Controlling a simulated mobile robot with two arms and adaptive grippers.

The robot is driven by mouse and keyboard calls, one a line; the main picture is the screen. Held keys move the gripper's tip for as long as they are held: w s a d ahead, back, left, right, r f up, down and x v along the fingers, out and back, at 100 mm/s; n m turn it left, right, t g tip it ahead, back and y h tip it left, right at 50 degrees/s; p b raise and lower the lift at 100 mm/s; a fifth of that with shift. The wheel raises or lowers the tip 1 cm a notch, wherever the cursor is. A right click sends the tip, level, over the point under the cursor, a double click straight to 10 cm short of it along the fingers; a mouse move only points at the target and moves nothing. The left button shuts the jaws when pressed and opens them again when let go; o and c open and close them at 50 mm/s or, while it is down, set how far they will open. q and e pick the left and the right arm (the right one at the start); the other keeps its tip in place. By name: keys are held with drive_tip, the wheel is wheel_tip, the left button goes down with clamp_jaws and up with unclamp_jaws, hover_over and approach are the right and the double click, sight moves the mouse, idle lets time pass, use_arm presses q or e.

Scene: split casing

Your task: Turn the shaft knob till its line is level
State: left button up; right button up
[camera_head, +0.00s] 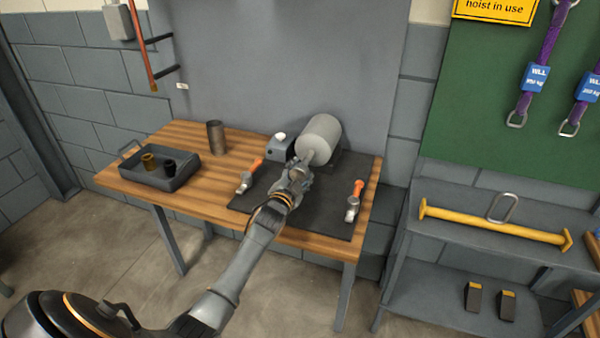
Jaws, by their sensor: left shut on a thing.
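A light grey cylindrical casing (322,134) lies on a dark mat (325,210) on the wooden table. My left gripper (303,168) is at the near end of the casing, shut on the shaft knob there. The gripper and wrist cover the knob, so neither its shape nor its line can be made out. My right gripper is not in the picture.
A grey box (281,147) sits left of the casing. A tray (180,178) with small parts and a metal cup (216,137) stand at the table's left.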

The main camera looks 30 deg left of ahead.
use_arm(q)
drive_tip(key=shift+f, duration=0.15)
drive_tip(key=o, duration=1.2)
drive_tip(key=v, duration=1.2)
drive_tip(key=shift+d, duration=0.1)
